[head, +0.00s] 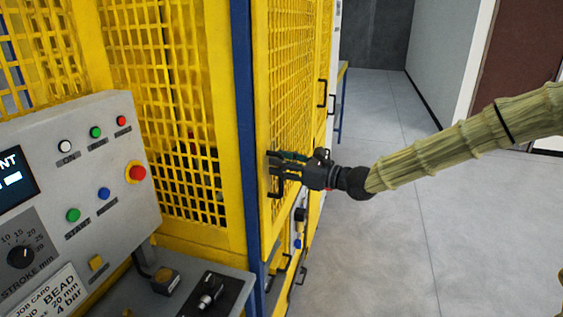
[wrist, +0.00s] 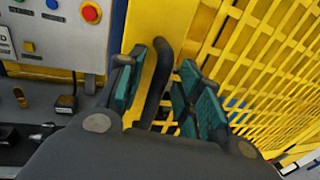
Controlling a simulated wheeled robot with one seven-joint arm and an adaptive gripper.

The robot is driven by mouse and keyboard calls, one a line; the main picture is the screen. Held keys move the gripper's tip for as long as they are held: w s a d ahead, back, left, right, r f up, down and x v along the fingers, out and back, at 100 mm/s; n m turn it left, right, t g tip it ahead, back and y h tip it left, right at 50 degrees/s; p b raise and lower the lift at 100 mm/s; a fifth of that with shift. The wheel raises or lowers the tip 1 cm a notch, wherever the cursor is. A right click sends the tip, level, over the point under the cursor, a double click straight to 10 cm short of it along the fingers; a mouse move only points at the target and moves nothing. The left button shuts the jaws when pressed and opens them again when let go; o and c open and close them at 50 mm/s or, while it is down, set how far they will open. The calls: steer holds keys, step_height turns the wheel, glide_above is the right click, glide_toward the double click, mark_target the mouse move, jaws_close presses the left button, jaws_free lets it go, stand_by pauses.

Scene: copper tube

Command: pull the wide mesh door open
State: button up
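The wide yellow mesh door (head: 292,90) stands just right of the blue post. It looks shut or nearly so. Its black bar handle (wrist: 156,85) is near the post-side edge. My gripper (head: 274,170) is at the handle, reaching in from the right. In the wrist view the handle runs between the two teal-padded fingers, with gaps visible beside it. The fingers are apart and do not look closed on the bar. In the head view the fingers partly hide the handle.
A grey control panel (head: 85,180) with buttons is at the left, with a grey shelf (head: 225,290) below it. Further black handles (head: 322,95) are on the machine beyond. Open grey floor (head: 390,240) lies to the right.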

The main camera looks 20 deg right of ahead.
steer(key=shift+w+a, duration=0.1)
jaws_close()
stand_by(0.3)
